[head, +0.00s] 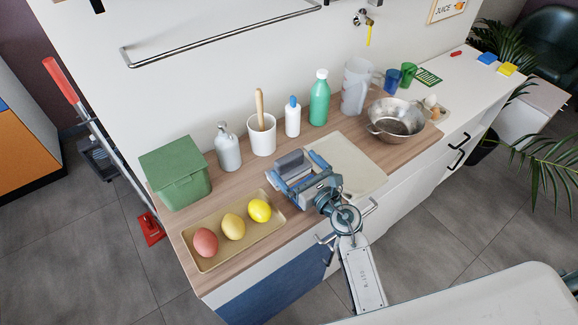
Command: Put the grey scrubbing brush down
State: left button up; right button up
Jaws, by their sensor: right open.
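The grey scrubbing brush (291,162) is at the left end of the pale board in the middle of the wooden counter. My right gripper (299,169) is over it, with its blue fingers apart on either side of the brush. The gripper hides the lower part of the brush, so I cannot tell whether the fingers touch it or exactly what it rests on. My left gripper is not in view.
A tray (191,247) with three fruits lies left of the gripper. Behind stand a green box (176,172), a soap dispenser (228,147), a white crock (262,136) and bottles. A metal bowl (397,121) stands right. The pale board (352,164) has bare room.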

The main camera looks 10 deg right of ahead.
aim_at(286, 156)
jog(key=p+x, duration=0.1)
jog(key=x, duration=0.5)
jog(key=shift+s+d, duration=0.1)
jog(key=shift+s, duration=0.05)
jog(key=c, duration=1)
